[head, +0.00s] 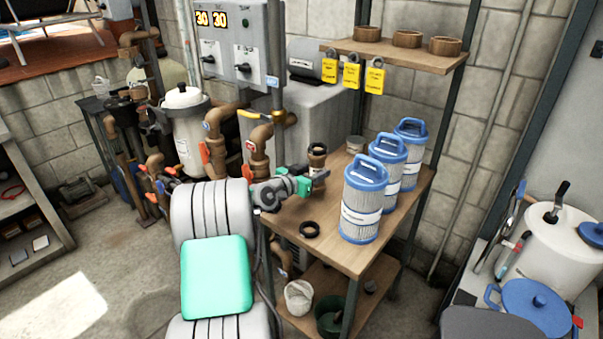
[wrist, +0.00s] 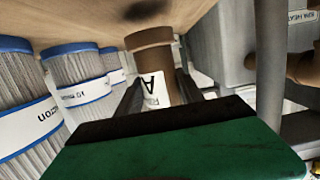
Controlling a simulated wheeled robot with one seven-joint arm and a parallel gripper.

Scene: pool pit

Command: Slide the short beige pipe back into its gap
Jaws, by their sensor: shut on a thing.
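The short beige pipe (head: 317,156) stands upright at the back left of the wooden table, close to the pipework. In the wrist view the pipe (wrist: 151,60) shows a wide collar and a white label with a black letter A. My gripper (head: 319,177) is shut on the pipe, with one dark finger on each side of it. I cannot tell whether the pipe's foot bears fully on the table. The fixed brown pipework (head: 259,140), with a red-handled valve, is left of my gripper. My arm hides part of it, and I cannot make out the gap.
Several blue-capped filter cartridges (head: 363,205) stand on the table (head: 335,250), right of my gripper. A black ring (head: 309,229) lies near the table's front left edge. A wooden shelf (head: 395,55) with yellow tags hangs above. A grey control box (head: 235,40) is at upper left.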

